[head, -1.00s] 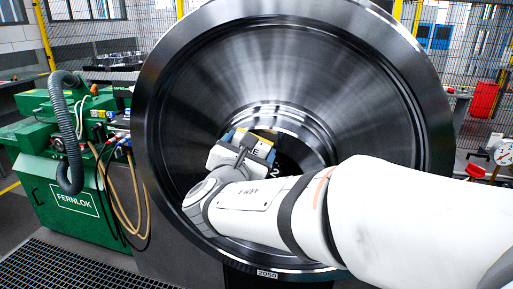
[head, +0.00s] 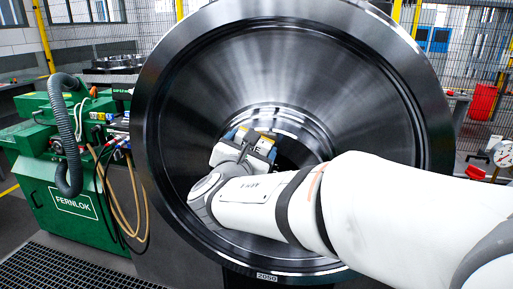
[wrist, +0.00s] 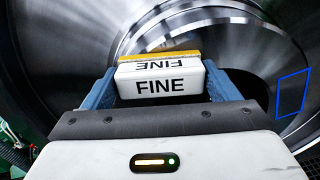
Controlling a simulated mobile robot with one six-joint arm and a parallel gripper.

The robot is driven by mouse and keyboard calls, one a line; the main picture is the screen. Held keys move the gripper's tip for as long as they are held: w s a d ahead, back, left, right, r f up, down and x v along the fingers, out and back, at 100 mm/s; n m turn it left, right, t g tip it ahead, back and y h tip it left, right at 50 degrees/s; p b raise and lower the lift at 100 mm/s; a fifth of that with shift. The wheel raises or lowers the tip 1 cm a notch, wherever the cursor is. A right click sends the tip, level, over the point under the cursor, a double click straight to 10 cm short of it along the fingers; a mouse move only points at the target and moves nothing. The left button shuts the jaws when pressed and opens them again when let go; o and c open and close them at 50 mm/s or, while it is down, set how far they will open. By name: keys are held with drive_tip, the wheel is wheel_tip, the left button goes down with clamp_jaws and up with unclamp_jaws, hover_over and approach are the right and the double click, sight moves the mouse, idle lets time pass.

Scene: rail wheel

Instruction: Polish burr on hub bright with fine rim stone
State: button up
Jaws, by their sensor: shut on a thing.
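The fine rim stone (wrist: 160,82) is a white block marked FINE with a yellow-orange layer on its far side. My gripper (wrist: 160,76) is shut on it, with one blue finger at each end. In the head view the stone (head: 262,138) and my gripper (head: 256,145) are in front of the hub (head: 287,122) of the big dark steel wheel (head: 165,150). I cannot tell whether the stone touches the metal. A blue four-sided outline (wrist: 292,93) marks a patch of metal right of the stone in the wrist view. I cannot make out the burr itself.
My white arm covers the lower right of the wheel in the head view. A green FERNLOK machine (head: 70,195) with hoses stands at the left. A pressure gauge (head: 503,153) is at the right edge. Wire fencing (head: 465,60) stands behind.

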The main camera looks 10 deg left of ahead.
sight(264, 147)
drive_tip(key=shift+d, duration=0.1)
drive_tip(key=shift+s+d+b, duration=0.15)
drive_tip(key=shift+d+b, duration=0.25)
drive_tip(key=shift+d, duration=0.35)
drive_tip(key=shift+s+d+b, duration=0.1)
drive_tip(key=shift+d+b, duration=0.3)
drive_tip(key=shift+d, duration=0.3)
drive_tip(key=shift+d+b, duration=0.75)
drive_tip(key=shift+d, duration=0.75)
drive_tip(key=shift+w+a, duration=0.15)
drive_tip(key=shift+a, duration=1.4)
